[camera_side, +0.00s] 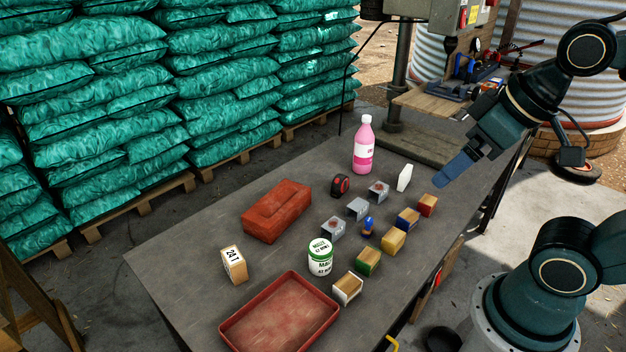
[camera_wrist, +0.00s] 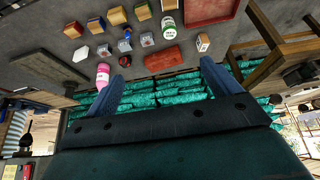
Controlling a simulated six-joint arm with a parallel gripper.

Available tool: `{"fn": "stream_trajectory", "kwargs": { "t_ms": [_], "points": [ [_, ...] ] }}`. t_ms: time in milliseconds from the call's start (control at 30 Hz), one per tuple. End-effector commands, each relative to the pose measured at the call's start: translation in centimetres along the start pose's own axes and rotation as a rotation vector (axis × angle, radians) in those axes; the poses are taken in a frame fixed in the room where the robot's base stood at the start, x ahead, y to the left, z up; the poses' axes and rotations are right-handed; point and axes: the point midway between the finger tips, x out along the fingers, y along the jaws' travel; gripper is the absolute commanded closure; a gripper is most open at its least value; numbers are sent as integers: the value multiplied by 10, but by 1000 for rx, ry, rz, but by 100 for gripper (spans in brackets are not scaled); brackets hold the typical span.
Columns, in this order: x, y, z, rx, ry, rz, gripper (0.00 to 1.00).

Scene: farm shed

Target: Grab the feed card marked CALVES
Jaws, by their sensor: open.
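I cannot make out a feed card marked CALVES in either view. Several small wooden blocks with coloured faces stand in a row, among them a red one (camera_side: 427,204), a blue one (camera_side: 407,220), a yellow one (camera_side: 393,240), a green one (camera_side: 368,262) and a white one (camera_side: 347,288). No wording is readable on them. A tan block (camera_side: 234,264) with a white face reads "241". My gripper (camera_side: 441,181) is open and empty, above the table's right far part. In the wrist view its two blue fingers (camera_wrist: 165,63) are spread apart.
The left far surface is clear.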

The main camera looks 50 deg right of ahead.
Motion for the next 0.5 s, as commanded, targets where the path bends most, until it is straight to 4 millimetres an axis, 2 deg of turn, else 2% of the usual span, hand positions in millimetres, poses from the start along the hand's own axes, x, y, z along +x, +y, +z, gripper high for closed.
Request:
{"fn": "stream_trajectory", "kwargs": {
  "t_ms": [333, 500],
  "points": [
    [0, 0, -1, -1, -1, 1, 0],
    [2, 3, -12, -6, -9, 6, 0]
  ]
}}
